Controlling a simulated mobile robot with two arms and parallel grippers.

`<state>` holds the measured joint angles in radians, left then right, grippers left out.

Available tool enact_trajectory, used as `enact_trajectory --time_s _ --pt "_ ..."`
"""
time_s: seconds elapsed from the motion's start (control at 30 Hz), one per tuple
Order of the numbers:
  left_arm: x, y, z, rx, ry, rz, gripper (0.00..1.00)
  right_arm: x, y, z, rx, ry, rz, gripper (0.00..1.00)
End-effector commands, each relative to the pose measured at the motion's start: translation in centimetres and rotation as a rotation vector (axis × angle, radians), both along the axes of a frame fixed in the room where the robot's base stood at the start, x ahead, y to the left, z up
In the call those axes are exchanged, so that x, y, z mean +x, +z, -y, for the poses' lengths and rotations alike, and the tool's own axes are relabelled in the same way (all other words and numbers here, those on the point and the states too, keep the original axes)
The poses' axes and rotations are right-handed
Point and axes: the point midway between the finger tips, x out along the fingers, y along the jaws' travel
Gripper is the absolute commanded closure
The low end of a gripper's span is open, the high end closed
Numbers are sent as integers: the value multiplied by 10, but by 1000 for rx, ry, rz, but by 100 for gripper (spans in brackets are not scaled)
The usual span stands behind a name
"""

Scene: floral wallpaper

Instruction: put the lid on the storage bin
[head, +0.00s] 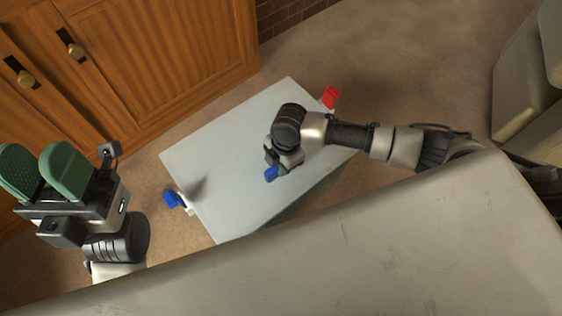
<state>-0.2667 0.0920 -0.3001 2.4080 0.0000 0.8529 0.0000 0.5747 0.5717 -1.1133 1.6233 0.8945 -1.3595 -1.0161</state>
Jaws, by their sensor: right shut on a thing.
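The lid (230,135) is a large, flat, light-grey rectangle lying low near the floor. A blue clip (174,199) sits at its left end and a red clip (330,97) at its right end. My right gripper (272,168) is over the middle of the lid, shut on it beside a small blue part (271,174); its fingertips are mostly hidden by the wrist. The storage bin is largely hidden under the lid, so I cannot tell how the two fit. My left gripper (42,172), with green finger pads, is open and empty, left of the lid.
A wooden cabinet (150,60) with brass knobs stands at the upper left. A pale, scratched flat surface (350,250) fills the front and hides part of the lid's near edge. A beige piece of furniture (525,90) is at the right. Brown floor (400,70) is free behind.

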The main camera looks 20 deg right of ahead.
Motion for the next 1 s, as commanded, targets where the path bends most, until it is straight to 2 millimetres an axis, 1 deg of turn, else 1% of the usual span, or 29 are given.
enact_trajectory --time_s 0.43,0.47,0.6,0.63,0.87,0.93,1.0 --pt "1 1 0 0 1 3 57 1 -3 -1 2 0 2 100" --pt "1 1 0 0 1 3 57 1 -3 -1 2 0 2 72" --pt "1 1 0 1 1 4 57 0 -4 -1 2 0 2 51" --pt "1 1 0 1 1 4 57 0 -4 0 2 0 2 47" --pt "1 1 0 1 0 3 57 -1 -5 0 -1 -1 -2 47" --pt "0 2 0 0 0 2 57 0 -2 0 0 -1 -1 47" --pt "0 5 0 -1 0 3 57 0 5 1 0 0 0 47"
